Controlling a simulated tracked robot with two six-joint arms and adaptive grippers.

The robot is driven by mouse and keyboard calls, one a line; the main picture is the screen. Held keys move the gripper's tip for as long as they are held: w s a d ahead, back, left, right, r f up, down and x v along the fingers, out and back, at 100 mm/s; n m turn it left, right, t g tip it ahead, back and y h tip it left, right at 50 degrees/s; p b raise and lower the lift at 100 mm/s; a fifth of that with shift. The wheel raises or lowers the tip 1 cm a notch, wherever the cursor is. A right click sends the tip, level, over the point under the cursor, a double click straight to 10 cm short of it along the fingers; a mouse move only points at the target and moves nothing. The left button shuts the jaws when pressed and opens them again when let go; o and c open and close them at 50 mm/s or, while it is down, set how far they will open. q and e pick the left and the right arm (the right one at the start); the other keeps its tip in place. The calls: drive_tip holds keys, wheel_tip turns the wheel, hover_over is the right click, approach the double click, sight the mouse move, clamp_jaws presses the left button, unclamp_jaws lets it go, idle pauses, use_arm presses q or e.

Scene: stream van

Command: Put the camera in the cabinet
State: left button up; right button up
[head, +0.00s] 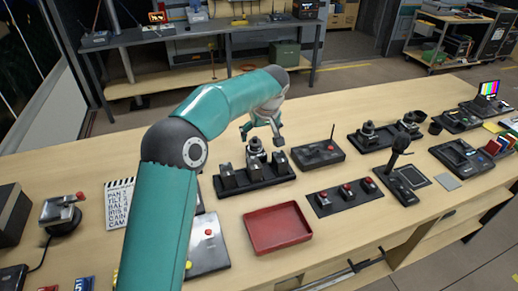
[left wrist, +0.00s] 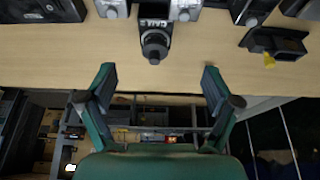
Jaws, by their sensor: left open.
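A dark camera-like device with a round lens (left wrist: 155,42) and white lettering stands on the wooden table, just beyond my fingertips in the left wrist view. In the head view, a grey and black device (head: 256,150) that seems to be the same one stands at the back of a black tray (head: 282,177). My left gripper (head: 263,131) is above and behind it, apart from it. Its two fingers are spread and empty in the left wrist view (left wrist: 158,80). I cannot tell for sure which piece of furniture is the cabinet. My right gripper is not in view.
A red tray (head: 278,230), a black button panel (head: 342,198) and a black box with an antenna (head: 318,153) stand close by. Open compartments (head: 440,232) show under the table's front right. The back strip of the table is mostly clear.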

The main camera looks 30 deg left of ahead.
sight(255, 151)
use_arm(q)
drive_tip(key=p+x, duration=0.1)
drive_tip(key=x, duration=0.8)
drive_tip(key=shift+w+f+p, duration=0.3)
drive_tip(key=shift+f+p, duration=0.05)
drive_tip(key=p+x, duration=0.1)
drive_tip(key=x, duration=0.2)
drive_tip(key=p+x, duration=0.1)
drive_tip(key=shift+s+a+f+p, duration=0.1)
drive_tip(key=shift+a+f+p, duration=0.15)
drive_tip(key=shift+a+p, duration=0.1)
drive_tip(key=shift+f, duration=0.25)
clamp_jaws()
